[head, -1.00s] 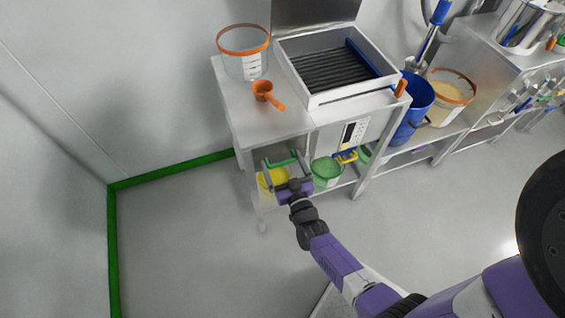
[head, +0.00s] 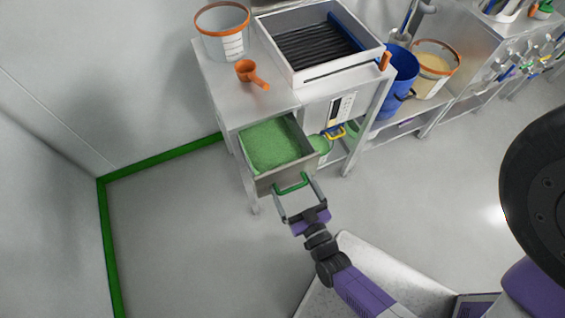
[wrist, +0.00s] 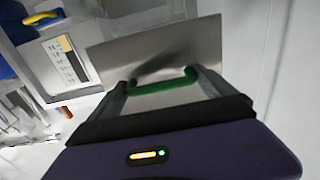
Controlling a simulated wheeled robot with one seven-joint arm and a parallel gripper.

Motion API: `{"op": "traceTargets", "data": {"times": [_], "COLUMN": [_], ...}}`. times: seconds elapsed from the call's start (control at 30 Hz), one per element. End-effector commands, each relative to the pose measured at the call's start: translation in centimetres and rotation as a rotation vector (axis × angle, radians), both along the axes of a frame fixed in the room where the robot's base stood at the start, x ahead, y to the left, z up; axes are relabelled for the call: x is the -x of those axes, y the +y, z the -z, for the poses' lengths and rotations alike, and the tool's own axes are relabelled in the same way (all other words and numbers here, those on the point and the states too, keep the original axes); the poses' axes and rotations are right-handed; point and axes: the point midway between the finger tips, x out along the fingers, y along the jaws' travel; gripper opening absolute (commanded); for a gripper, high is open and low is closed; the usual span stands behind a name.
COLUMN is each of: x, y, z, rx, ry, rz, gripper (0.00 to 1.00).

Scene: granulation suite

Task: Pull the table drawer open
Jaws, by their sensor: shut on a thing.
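The table drawer (head: 262,183) stands pulled out from the steel table (head: 222,92), and green granular material (head: 273,146) lies inside it. Its front carries a green bar handle (head: 291,183). My gripper (head: 297,198) is shut on the handle, with a finger at each end of it. In the wrist view the green handle (wrist: 160,90) spans between my two fingers, in front of the plain metal drawer front (wrist: 160,52). The back end of the drawer is hidden under the tabletop.
On the table stand a clear tub with an orange rim (head: 222,38), an orange scoop (head: 250,74) and a large sieve tray (head: 330,66). A blue bucket (head: 396,82) stands to the right. The floor left of the drawer is clear.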

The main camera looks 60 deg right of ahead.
Motion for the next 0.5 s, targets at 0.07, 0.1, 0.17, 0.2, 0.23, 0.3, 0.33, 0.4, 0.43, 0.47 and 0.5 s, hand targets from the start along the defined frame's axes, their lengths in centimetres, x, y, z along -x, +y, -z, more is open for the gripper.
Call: {"op": "traceTargets", "data": {"times": [0.07, 0.1, 0.17, 0.2, 0.23, 0.3, 0.33, 0.4, 0.43, 0.47, 0.5], "x": [1.7, 2.4, 3.3, 3.7, 4.0, 4.7, 4.9, 5.2, 5.3, 5.4, 5.5], "y": [1.1, 1.6, 2.2, 2.5, 2.7, 3.1, 3.3, 3.5, 3.6, 3.6, 3.7], "z": [0.1, 0.1, 0.1, 0.1, 0.1, 0.0, 0.0, 0.0, 0.0, 0.0, 0.0], "rx": [-0.002, -0.002, -0.001, -0.001, -0.001, 0.000, 0.000, 0.000, 0.000, 0.000, 0.000], "ry": [0.001, 0.001, -0.001, -0.001, -0.001, -0.001, -0.002, -0.002, -0.002, -0.002, -0.002], "rz": [0.000, 0.000, 0.001, 0.001, 0.001, 0.001, 0.001, 0.001, 0.001, 0.001, 0.001], "gripper": [0.22, 0.22, 0.22, 0.22, 0.22, 0.22, 0.22, 0.22, 0.22, 0.22, 0.22]}}
